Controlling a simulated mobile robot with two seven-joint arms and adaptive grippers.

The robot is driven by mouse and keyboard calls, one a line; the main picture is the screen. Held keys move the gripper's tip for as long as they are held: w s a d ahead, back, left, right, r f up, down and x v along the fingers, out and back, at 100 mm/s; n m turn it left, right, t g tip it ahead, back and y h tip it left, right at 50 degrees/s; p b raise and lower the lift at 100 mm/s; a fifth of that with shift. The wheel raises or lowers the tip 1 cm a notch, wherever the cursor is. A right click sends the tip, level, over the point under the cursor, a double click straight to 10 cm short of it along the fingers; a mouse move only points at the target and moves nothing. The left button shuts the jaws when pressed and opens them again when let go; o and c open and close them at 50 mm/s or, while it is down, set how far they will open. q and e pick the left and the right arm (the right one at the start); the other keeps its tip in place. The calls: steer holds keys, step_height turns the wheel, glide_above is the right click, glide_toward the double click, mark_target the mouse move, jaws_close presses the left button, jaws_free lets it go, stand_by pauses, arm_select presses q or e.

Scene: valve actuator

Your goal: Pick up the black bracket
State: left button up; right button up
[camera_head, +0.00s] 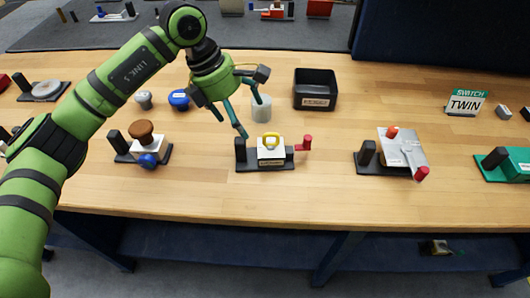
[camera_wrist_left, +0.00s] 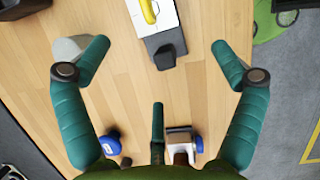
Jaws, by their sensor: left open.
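The nearest match to the black bracket is a black base with an upright post (camera_head: 241,150), near the table's front middle. It carries a white block with a yellow handle (camera_head: 270,141) and a red knob (camera_head: 307,142) on its right. In the left wrist view its black post end (camera_wrist_left: 165,48) and the yellow handle (camera_wrist_left: 149,10) show at the top. My left gripper (camera_head: 250,116) is open and empty, above and just behind the base's left end. Its teal fingers (camera_wrist_left: 160,48) spread wide in the wrist view. My right gripper is not in view.
A white cylinder (camera_head: 261,108) stands close behind the base, near my fingers. A black bin (camera_head: 315,90) stands behind right. A brown-knobbed unit (camera_head: 143,133) is left, a silver-plate unit (camera_head: 402,150) right, and a blue knob (camera_head: 179,99) behind left. Bare wood lies between.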

mark_target(263, 146)
arm_select(q)
steer(key=shift+f+m, duration=0.1)
steer(key=shift+m, duration=0.7)
steer(key=x, duration=0.7)
steer(key=shift+w+d, duration=0.1)
steer(key=x, duration=0.4)
steer(key=shift+w+d+f, duration=0.25)
steer(key=shift+d, duration=0.2)
steer(key=shift+s+a+r, duration=0.1)
steer(key=c, duration=1.7)
steer(key=shift+c, duration=0.3)
steer(key=shift+r, duration=0.1)
step_height(263, 146, up, 8)
steer(key=shift+r, duration=0.2)
steer(key=shift+c, duration=0.2)
steer(key=shift+m+h, duration=0.3)
steer(key=shift+m, duration=0.2)
steer(key=shift+f, duration=3.7)
